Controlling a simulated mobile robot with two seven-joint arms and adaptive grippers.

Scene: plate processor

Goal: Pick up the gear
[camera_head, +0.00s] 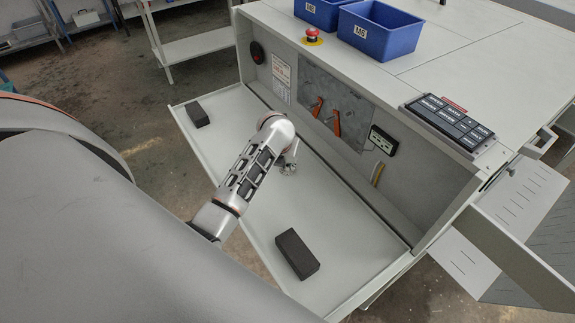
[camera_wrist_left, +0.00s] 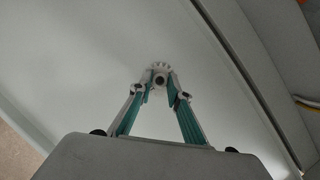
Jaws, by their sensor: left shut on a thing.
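The gear (camera_wrist_left: 160,67) is a small pale toothed piece with a dark round centre, and it sits between the fingertips in the left wrist view. My left gripper (camera_wrist_left: 159,88) is shut on it, with its two teal-lined fingers closing in from both sides. In the head view my left gripper (camera_head: 287,168) is low over the grey tray (camera_head: 345,232), partly hidden by my wrist. The gear is too small to make out clearly there. I cannot tell whether it touches the tray. My right gripper is not in view.
Black blocks lie on the tray at its front (camera_head: 297,254) and far left (camera_head: 197,114). The cabinet's back panel (camera_head: 335,100) holds orange-handled tools (camera_head: 336,123). Blue bins (camera_head: 380,32), an emergency stop (camera_head: 312,34) and a keypad (camera_head: 450,121) are on top. The tray between the blocks is clear.

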